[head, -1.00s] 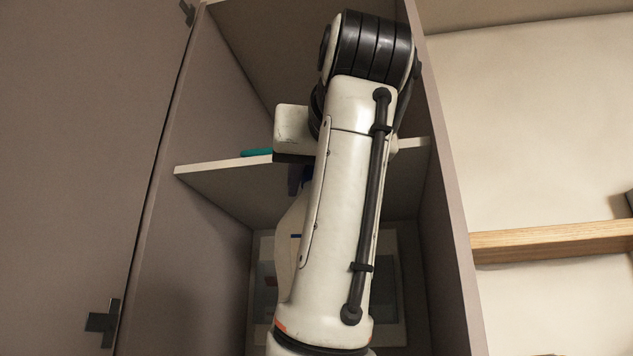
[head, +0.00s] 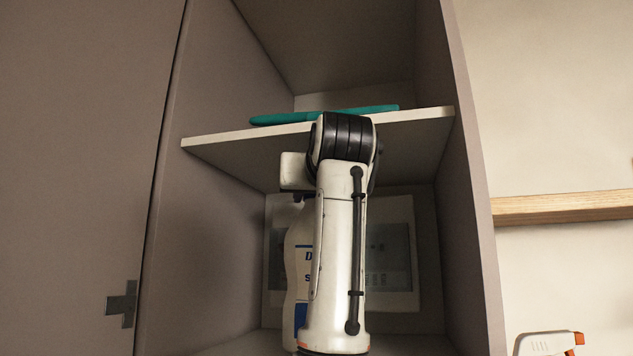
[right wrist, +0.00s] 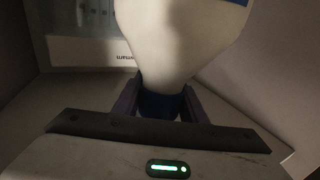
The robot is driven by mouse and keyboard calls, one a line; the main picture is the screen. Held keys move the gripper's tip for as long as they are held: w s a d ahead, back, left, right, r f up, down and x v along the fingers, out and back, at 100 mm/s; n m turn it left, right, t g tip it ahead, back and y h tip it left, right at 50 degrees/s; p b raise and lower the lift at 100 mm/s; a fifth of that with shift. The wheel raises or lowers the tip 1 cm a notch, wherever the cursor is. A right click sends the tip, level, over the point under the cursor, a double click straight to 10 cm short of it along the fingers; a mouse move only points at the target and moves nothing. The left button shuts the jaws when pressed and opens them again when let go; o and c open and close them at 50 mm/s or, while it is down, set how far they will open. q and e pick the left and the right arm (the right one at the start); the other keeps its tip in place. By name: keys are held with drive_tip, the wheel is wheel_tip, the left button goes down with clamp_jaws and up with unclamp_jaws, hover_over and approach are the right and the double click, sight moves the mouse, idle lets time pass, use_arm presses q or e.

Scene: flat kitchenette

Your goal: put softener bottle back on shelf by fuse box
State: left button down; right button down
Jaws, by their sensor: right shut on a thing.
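The white softener bottle (head: 298,262) with a blue and white label is in the lower compartment of the cabinet, partly hidden behind my right arm. In the right wrist view the bottle (right wrist: 182,40) hangs from its blue cap (right wrist: 160,104). My right gripper (right wrist: 160,100) is shut on that cap, one finger on each side. The bottle looks about upright in the head view; I cannot tell whether its base touches the cabinet floor (head: 405,345). The fuse box (head: 398,255) is on the back wall behind it and also shows in the right wrist view (right wrist: 88,52). My left gripper is not in view.
A shelf board (head: 425,115) crosses above my right arm, with a teal object (head: 325,115) on it. Cabinet side walls stand close on both sides; an open door (head: 75,180) is at left.

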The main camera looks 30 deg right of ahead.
drive_tip(key=shift+f, duration=0.9)
drive_tip(key=c, duration=1.5)
unclamp_jaws()
drive_tip(key=shift+f, duration=0.3)
drive_tip(key=o, duration=0.4)
drive_tip(key=shift+s+a+r, duration=0.1)
drive_tip(key=shift+s+a, duration=0.05)
drive_tip(key=shift+s, duration=0.15)
drive_tip(key=b+v, duration=0.4)
drive_tip(key=v, duration=0.7)
drive_tip(key=shift+s, duration=0.2)
